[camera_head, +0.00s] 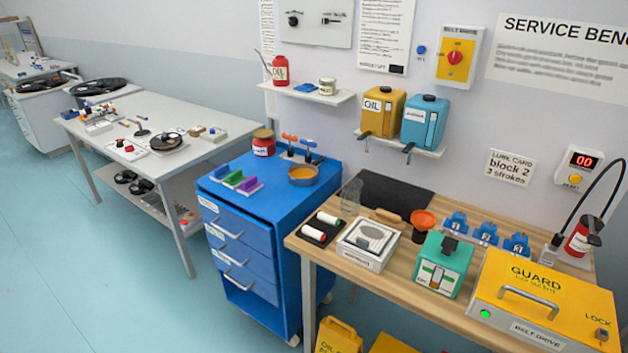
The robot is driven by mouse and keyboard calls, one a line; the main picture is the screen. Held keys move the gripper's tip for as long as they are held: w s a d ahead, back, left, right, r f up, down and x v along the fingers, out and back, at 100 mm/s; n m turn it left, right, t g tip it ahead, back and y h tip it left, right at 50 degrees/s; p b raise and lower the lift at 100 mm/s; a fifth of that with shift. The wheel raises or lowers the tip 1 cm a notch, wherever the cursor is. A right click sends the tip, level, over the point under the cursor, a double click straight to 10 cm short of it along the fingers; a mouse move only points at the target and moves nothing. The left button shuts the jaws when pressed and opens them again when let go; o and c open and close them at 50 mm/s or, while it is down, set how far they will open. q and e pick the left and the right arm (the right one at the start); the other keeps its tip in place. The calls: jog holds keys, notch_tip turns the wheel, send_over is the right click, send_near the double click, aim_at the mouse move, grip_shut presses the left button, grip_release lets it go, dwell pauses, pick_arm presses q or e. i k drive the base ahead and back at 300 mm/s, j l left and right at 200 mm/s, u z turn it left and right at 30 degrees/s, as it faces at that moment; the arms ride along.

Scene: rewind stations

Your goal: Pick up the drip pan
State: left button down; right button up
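No thing in view is labelled as the drip pan, so I cannot tell for certain which one it is. A round, shallow metal pan (303,174) with an amber-coloured inside sits on top of the blue drawer cabinet (262,208), near its right edge. A flat black rectangular piece (390,190) lies at the back left of the wooden bench; whether it is a pan or a mat I cannot tell. Neither of my grippers shows in the head view.
Yellow and blue dispensers (424,122) hang above. A red-lidded jar (263,143) and coloured blocks (240,180) stand near the metal pan.

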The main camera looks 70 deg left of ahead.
aim_at(302, 174)
jog(key=u, duration=1.85)
jog(key=j+z, duration=0.2)
jog(key=z, duration=0.2)
jog(key=i+j+z, duration=0.1)
jog(key=z, duration=0.3)
jog(key=j+z, duration=0.5)
jog(key=j, duration=0.3)
jog(key=k+j+z, duration=0.15)
jog(key=j, duration=0.2)
jog(key=j+z, duration=0.1)
jog(key=j, duration=0.3)
jog(key=k+j+z, duration=0.15)
jog(key=j, duration=0.2)
jog(key=k+j+z, duration=0.1)
jog(key=j, duration=0.3)
jog(key=k+j, duration=0.1)
jog(key=j, duration=0.3)
jog(key=k+j, duration=0.15)
jog(key=j, duration=0.3)
jog(key=k+j, duration=0.1)
jog(key=j, duration=0.3)
